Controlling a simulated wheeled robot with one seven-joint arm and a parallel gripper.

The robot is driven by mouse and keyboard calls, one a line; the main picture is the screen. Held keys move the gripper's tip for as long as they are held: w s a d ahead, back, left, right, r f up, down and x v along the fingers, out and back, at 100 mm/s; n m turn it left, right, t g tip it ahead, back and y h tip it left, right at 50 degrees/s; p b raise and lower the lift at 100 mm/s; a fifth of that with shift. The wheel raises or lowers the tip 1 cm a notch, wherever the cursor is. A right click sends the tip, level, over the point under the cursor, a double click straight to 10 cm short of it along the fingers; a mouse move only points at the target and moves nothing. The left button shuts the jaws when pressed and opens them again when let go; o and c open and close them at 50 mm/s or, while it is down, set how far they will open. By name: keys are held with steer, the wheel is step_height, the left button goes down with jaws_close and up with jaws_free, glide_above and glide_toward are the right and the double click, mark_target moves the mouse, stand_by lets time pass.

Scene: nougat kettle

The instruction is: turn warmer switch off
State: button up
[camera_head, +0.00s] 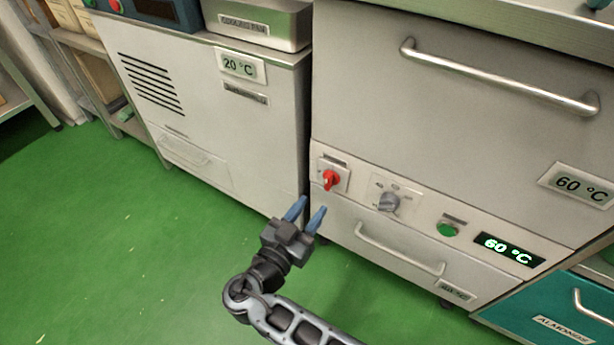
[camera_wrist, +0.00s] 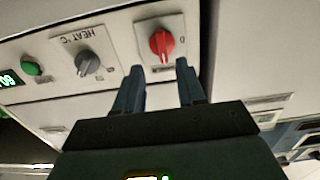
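The warmer switch is a red rotary knob (camera_head: 330,180) on a pale square plate at the left end of the warmer's control strip. It also shows in the wrist view (camera_wrist: 161,43), with a pale mark on its face and a "0" printed on the plate to its right. My gripper (camera_head: 311,204) is just below and left of the knob in the head view, fingers pointing up toward the panel. In the wrist view my gripper (camera_wrist: 160,66) has its two blue fingers apart with nothing between them. The knob appears just beyond the fingertips, centred on the gap; contact is not visible.
Right of the switch are a grey heat dial (camera_head: 389,202), a green button (camera_head: 447,229) and a lit 60 °C display (camera_head: 507,249). A drawer handle (camera_head: 400,250) juts out below. A grey cabinet (camera_head: 220,130) stands left. The green floor (camera_head: 120,250) is clear.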

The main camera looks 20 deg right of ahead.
mark_target(326, 184)
steer(key=x, duration=0.5)
steer(key=b+x, duration=0.1)
steer(key=x, duration=0.1)
steer(key=shift+w+d+r, duration=0.15)
steer(key=shift+w+r, duration=0.1)
steer(key=shift+w, duration=0.15)
steer(key=shift+c, duration=0.2)
jaws_close()
